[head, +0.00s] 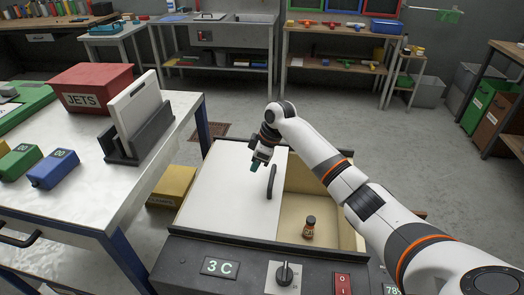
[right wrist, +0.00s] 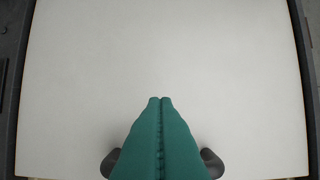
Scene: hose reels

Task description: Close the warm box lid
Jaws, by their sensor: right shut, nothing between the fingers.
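The warm box (head: 363,236) is a dark-framed box with a white flat lid (head: 225,195) covering its left part. The right part is open and shows a pale interior (head: 325,205) with a small brown bottle (head: 309,227) standing in it. A dark bar handle (head: 271,182) stands near the lid's right edge. My right gripper (head: 256,166) is shut and empty, over the lid to the left of the handle. In the right wrist view its teal fingertips (right wrist: 160,100) are together over the white lid (right wrist: 160,45); contact cannot be told. My left gripper is not in view.
The box front has a "3 C" display (head: 220,267), a dark knob (head: 284,273) and a red switch (head: 342,284). A white table (head: 75,205) with a red JETS box (head: 92,88) stands left. A yellow box (head: 172,186) sits between. Open floor lies behind.

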